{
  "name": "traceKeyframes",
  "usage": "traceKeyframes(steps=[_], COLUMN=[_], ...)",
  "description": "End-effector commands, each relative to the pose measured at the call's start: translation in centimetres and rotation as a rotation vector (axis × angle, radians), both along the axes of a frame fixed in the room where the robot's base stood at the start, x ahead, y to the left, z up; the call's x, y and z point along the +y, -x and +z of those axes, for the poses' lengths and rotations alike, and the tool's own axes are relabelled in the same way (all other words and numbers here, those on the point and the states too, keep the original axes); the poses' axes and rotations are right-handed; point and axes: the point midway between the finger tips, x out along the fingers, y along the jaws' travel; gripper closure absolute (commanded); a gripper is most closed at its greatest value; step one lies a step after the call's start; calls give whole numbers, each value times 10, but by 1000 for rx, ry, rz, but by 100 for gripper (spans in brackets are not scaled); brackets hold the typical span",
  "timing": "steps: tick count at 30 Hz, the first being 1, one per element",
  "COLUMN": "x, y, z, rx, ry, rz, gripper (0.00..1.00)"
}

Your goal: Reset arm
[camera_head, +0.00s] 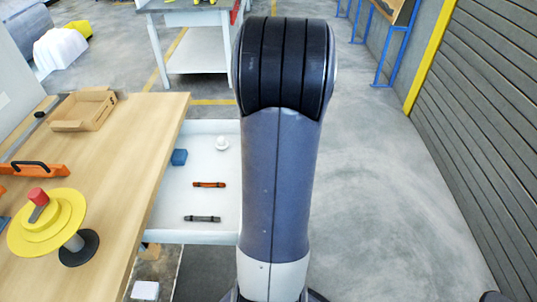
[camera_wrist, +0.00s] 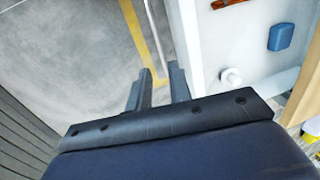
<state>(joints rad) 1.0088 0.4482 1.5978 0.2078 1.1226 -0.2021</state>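My arm (camera_head: 278,180) stands upright in the middle of the head view, and its end is hidden there. In the wrist view the two dark fingertips of my gripper (camera_wrist: 160,78) stand apart with a gap between them. Nothing shows between them; the floor and the edge of a white tray lie beyond. A yellow coil wheel (camera_head: 70,213) with a red knob (camera_head: 38,196) sits at the left on the wooden table (camera_head: 110,190), tilted over a dark round base (camera_head: 80,250).
A white tray (camera_head: 170,215) beside the table holds a blue block (camera_head: 179,157), a white round piece (camera_head: 222,143), an orange tool (camera_head: 209,184) and a dark tool (camera_head: 202,218). A cardboard box (camera_head: 84,110) lies on the table. Open floor (camera_head: 380,190) is at right, before a shutter (camera_head: 490,110).

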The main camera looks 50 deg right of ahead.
Motion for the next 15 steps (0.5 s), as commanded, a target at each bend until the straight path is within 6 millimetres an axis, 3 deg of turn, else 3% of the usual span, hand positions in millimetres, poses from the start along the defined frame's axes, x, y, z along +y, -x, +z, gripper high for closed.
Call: traceKeyframes(steps=[4,15], x=[-1,0], y=[2,1], z=[9,8], rx=[1,1], ry=[-1,-2], rz=[0,0], gripper=[80,80])
